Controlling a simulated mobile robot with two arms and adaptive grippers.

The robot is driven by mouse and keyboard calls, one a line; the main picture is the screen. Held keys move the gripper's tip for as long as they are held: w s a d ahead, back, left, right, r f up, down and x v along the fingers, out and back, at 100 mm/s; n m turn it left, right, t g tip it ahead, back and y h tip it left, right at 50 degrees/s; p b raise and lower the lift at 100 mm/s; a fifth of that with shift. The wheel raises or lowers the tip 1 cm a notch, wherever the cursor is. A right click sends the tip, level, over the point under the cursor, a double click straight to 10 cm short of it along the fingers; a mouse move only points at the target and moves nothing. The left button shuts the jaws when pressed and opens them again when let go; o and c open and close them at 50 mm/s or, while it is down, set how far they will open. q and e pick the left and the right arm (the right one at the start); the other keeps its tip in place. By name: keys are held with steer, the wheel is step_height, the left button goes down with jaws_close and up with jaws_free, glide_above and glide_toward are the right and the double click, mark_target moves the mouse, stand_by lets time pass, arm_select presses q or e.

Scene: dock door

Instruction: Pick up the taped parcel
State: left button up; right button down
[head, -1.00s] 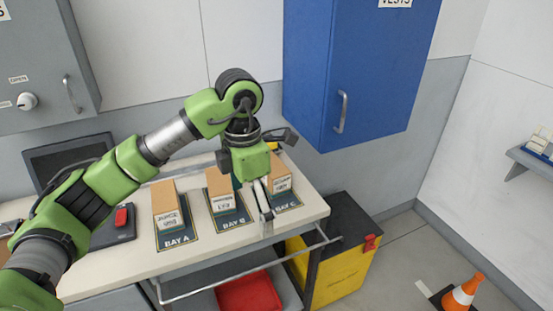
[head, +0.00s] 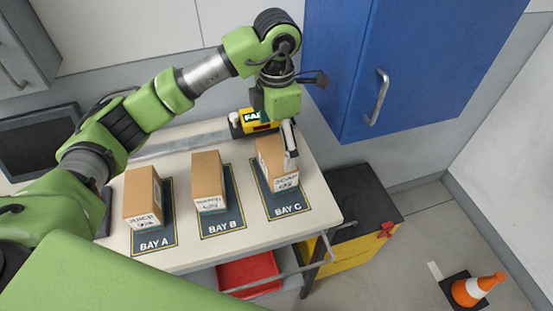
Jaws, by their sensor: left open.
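Three brown cardboard boxes stand on the table, each on a dark mat: one on BAY A (head: 142,192), one on BAY B (head: 206,177) and one on BAY C (head: 268,152). Each has a white label with handwriting on its front. I cannot make out tape on any of them, so I cannot tell which is the taped parcel. My left gripper (head: 289,147) is open, pointing down at the right side of the BAY C box, with a pale finger in front of it. The other finger is not clear, and contact cannot be told. My right gripper is not in view.
A yellow device (head: 258,121) stands behind the BAY C box. A blue wall cabinet (head: 345,70) hangs close to the right of my left gripper. A red bin (head: 248,274) sits below the table, a yellow box (head: 352,262) beside it.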

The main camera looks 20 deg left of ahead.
mark_target(277, 152)
arm_select(q)
steer(key=f, duration=0.3)
steer(key=shift+w+p, duration=0.25)
steer(key=shift+p, duration=0.05)
steer(key=shift+f+p, duration=0.5)
steer(key=shift+f, duration=0.3)
steer(key=shift+s+a+f+p, duration=0.1)
steer(key=shift+s+f+p, duration=0.15)
steer(key=shift+f+p, duration=0.75)
step_height(277, 152, down, 2)
steer(key=shift+f, duration=0.1)
steer(key=shift+w+f, duration=0.1)
steer(key=shift+f, duration=0.1)
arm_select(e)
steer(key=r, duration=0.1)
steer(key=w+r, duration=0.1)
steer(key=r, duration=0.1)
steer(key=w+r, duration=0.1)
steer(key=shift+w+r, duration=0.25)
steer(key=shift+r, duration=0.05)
arm_select(q)
steer(key=c, duration=1)
steer(key=shift+c, duration=1)
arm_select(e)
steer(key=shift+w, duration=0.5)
